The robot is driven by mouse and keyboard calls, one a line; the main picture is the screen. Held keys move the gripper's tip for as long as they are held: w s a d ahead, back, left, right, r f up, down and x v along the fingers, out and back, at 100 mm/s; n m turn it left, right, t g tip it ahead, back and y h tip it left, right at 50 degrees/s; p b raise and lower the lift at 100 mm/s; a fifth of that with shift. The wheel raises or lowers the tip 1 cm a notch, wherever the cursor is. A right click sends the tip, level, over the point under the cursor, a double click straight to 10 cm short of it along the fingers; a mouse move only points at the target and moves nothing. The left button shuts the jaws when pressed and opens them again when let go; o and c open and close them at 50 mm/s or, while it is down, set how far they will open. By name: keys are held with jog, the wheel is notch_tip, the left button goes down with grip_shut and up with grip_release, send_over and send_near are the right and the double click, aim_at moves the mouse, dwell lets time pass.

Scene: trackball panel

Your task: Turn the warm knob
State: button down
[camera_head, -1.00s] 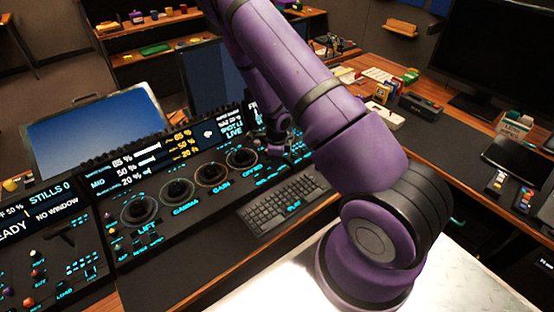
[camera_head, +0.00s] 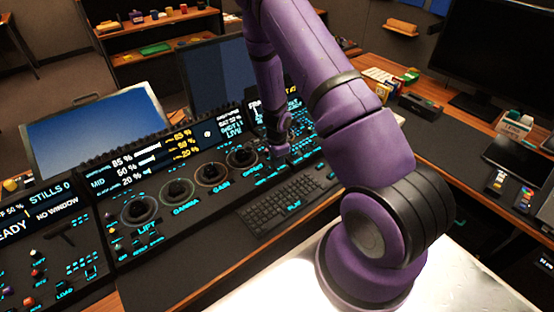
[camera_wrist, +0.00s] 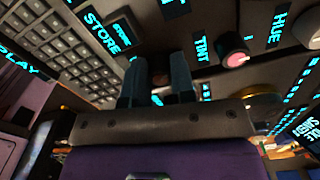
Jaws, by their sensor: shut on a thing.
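My gripper (camera_wrist: 158,72) reaches the panel in the wrist view, its two dark fingers close together. It is shut on a small knob that is mostly hidden between the fingers; its label cannot be read, so I cannot confirm that it is the warm knob. A pink-topped knob (camera_wrist: 235,58) beside the TINT label stands to the right, apart from the fingers. Another knob (camera_wrist: 308,30) by the HUE label is at the right edge. In the head view my gripper (camera_head: 280,153) is at the right part of the control panel (camera_head: 130,185), small and partly hidden.
A keyboard (camera_head: 285,208) lies just in front of my gripper, and its keys also show at left in the wrist view. Large trackball rings (camera_head: 178,190) line the panel to the left. A monitor (camera_head: 210,75) stands behind, and small boxes (camera_head: 405,85) lie to the right.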

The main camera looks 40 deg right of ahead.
jog(key=shift+n, duration=0.6)
jog(key=c, duration=1.2)
grip_release()
jog(key=shift+c, duration=0.2)
jog(key=shift+r, duration=0.1)
notch_tip(320, 180, up, 11)
jog(key=shift+f, duration=0.2)
